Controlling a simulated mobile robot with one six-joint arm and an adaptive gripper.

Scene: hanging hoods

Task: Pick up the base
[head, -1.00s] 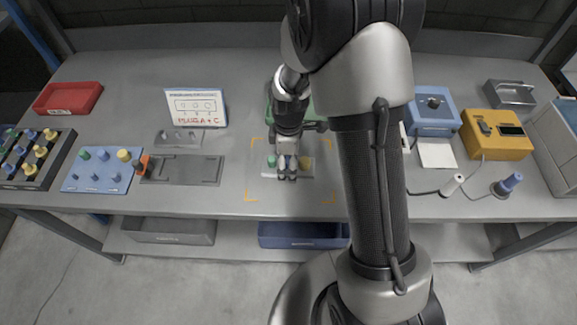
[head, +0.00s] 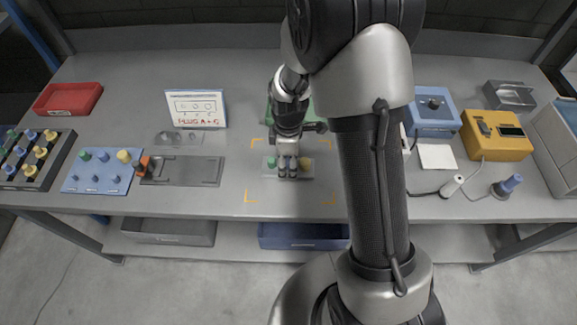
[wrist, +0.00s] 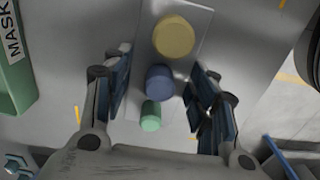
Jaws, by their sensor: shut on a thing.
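The base (head: 269,174) is a light grey plate carrying a green, a blue and a yellow plug in a row. It is over the orange-cornered area at the middle of the bench. In the wrist view the base (wrist: 143,62) lies between my fingers, with the yellow plug (wrist: 174,36) at the far end, the blue plug (wrist: 159,81) in the middle and the green plug (wrist: 151,117) nearest. My gripper (head: 287,172) is shut across the base's long sides, near the blue plug. The head view does not clearly show the gap beneath the base.
A dark grey fixture plate (head: 205,172), a blue plug board (head: 75,185) and a propped sign (head: 196,108) stand to the left. A green container marked MASK (wrist: 12,80) is close by. Blue and yellow devices (head: 495,135) stand right. Bench in front is clear.

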